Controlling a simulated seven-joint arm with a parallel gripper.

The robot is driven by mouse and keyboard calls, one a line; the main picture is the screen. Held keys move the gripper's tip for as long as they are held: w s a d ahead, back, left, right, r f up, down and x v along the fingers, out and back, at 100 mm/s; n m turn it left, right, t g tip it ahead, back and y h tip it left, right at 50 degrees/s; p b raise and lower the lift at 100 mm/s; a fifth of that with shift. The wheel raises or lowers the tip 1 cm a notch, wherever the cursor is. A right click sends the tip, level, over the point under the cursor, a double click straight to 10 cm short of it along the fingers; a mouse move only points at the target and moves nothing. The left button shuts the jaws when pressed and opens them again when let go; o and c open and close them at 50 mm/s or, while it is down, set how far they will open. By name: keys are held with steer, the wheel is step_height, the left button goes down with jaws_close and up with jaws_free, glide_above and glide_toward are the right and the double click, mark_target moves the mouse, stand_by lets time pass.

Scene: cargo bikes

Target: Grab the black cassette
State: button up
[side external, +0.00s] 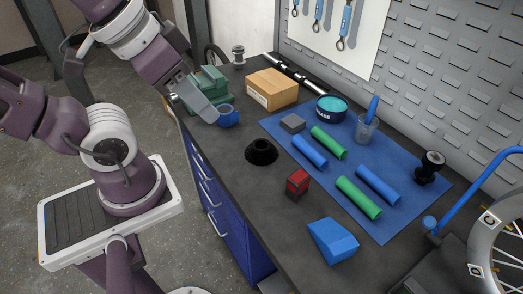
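The black cassette (261,153) appears to be the dark, stepped, cone-shaped part on the bare dark worktop, left of the blue mat. It stands with its narrow end up and nothing touches it. My gripper (197,102) is over the left end of the worktop, up and to the left of the cassette.
A cardboard box (272,89) stands behind the cassette. A red and black box (298,182) and a blue block (333,240) are nearer the front right. The blue mat (405,205) holds green and blue cylinders, a tin, a cup and a black part (430,167).

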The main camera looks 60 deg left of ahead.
steer(key=n+g+h, duration=0.3)
steer(key=n+g, duration=0.1)
steer(key=n, duration=0.3)
glide_above(269, 147)
steer(key=s+a, duration=0.2)
step_height(269, 147, down, 19)
steer(key=x, duration=0.6)
steer(key=shift+w+f, duration=0.2)
steer(key=shift+w, duration=0.25)
steer(key=shift+w+f, duration=0.1)
steer(key=shift+f, duration=0.2)
jaws_close()
